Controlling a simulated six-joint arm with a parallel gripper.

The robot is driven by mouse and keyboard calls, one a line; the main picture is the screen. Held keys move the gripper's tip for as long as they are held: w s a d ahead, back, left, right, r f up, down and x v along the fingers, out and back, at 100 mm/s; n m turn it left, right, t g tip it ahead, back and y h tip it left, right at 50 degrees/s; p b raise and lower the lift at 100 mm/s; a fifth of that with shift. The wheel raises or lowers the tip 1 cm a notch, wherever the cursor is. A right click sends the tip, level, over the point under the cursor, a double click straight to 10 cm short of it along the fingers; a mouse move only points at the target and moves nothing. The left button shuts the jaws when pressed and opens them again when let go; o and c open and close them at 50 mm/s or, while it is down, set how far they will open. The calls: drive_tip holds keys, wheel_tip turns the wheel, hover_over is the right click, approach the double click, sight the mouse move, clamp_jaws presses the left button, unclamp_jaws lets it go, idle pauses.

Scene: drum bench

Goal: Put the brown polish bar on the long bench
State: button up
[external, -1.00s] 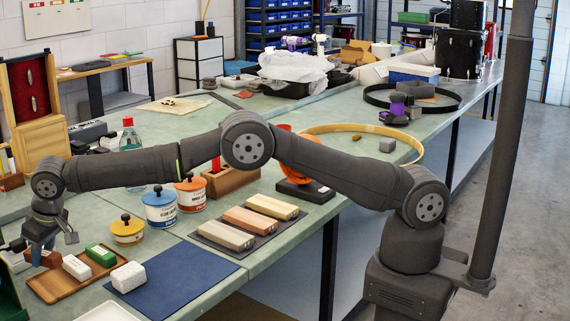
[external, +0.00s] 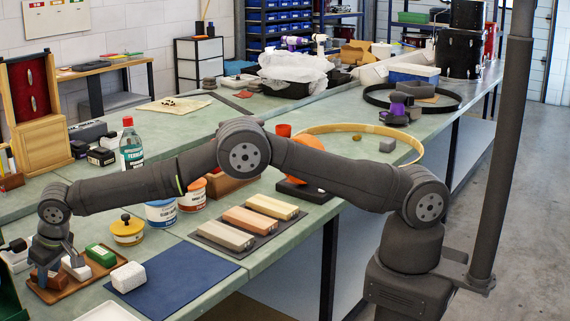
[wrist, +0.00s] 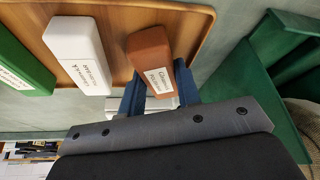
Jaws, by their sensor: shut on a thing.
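The brown polish bar (wrist: 150,58) with a white label shows in the wrist view, at the right end of a wooden tray (wrist: 108,22). My gripper (wrist: 158,92) is shut on the near end of the bar, one blue-grey finger on each side. In the external view my gripper (external: 50,274) is low over the tray's left end, and the brown bar (external: 48,281) is partly hidden by it. I cannot tell whether the bar still touches the tray. The long bench (external: 215,125) has a pale green top and runs to the back right.
A white bar (wrist: 76,52) and a green bar (wrist: 20,62) lie beside the brown one in the tray. A white block (external: 128,277) sits on a blue mat (external: 185,277). Pots stand behind. A green-walled container (wrist: 270,70) is close to my gripper.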

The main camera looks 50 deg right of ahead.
drive_tip(key=shift+f, duration=0.35)
drive_tip(key=o, duration=1.2)
drive_tip(key=v, duration=1.7)
drive_tip(key=shift+r, duration=0.2)
drive_tip(key=shift+f, duration=0.1)
drive_tip(key=x, duration=1.7)
drive_tip(key=shift+d+f, duration=0.1)
drive_tip(key=shift+f, duration=0.05)
